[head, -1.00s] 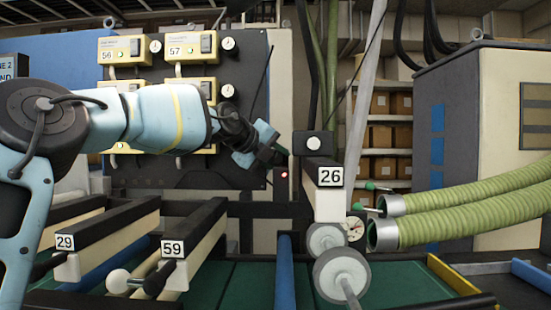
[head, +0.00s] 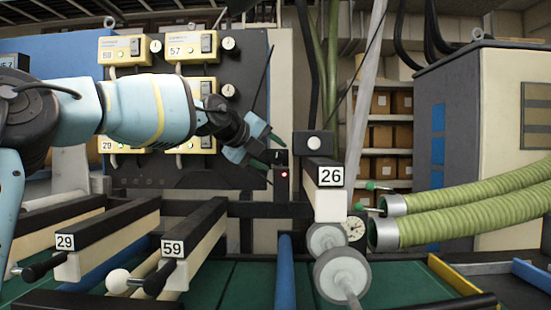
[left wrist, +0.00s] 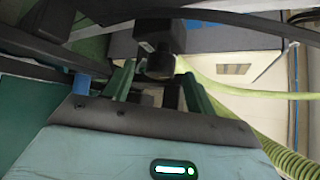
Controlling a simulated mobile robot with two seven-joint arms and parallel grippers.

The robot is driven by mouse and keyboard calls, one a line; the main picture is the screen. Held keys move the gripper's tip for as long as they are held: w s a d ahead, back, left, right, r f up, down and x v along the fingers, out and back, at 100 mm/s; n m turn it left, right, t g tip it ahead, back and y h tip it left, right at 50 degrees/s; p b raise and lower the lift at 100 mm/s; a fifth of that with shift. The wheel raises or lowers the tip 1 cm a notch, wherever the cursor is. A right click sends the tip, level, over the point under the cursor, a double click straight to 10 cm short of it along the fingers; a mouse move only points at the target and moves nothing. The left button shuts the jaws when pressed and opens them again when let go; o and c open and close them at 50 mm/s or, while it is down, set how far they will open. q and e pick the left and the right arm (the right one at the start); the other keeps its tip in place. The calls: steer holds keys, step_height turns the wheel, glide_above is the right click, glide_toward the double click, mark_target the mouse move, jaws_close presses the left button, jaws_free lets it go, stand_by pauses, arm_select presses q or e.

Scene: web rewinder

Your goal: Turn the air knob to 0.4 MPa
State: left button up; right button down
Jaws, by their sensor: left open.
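My left gripper (head: 268,150) is open, with its green fingers spread beside a small dark block (head: 281,158) above a red light. In the left wrist view, a black knob-like part (left wrist: 157,66) under a black block (left wrist: 160,30) lies between the fingertips of my left gripper (left wrist: 156,70). I cannot tell whether the fingers touch it. This part looks like the air knob, but no label shows. A round white gauge (head: 354,228) is partly hidden behind the rollers; its needle is too small to read. My right gripper is out of view.
The beam marked 26 (head: 331,200) stands right of my gripper, above grey rollers (head: 342,275). Beams 29 (head: 66,262) and 59 (head: 174,268) are at lower left. Yellow control boxes (head: 124,50) are on the panel behind. Green hoses (head: 460,207) lie to the right.

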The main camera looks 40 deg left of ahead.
arm_select(q)
steer(key=shift+v, duration=2.4)
step_height(320, 180, up, 8)
steer(key=a+n+t, duration=0.2)
steer(key=n+t, duration=0.4)
steer(key=n, duration=1.3)
step_height(320, 180, down, 9)
steer(key=d+n+g+h, duration=0.15)
steer(key=n+g, duration=0.25)
steer(key=n, duration=1.4)
steer(key=shift+h, duration=0.45)
steer(key=shift+a+f+b+x, duration=0.15)
steer(key=shift+b+x, duration=0.15)
steer(key=shift+x, duration=1.1)
steer(key=shift+a+f+b+x, duration=0.1)
steer(key=shift+f+b+x, duration=0.15)
steer(key=shift+x, duration=1.15)
steer(key=shift+w+d, duration=0.15)
steer(key=shift+w, duration=0.55)
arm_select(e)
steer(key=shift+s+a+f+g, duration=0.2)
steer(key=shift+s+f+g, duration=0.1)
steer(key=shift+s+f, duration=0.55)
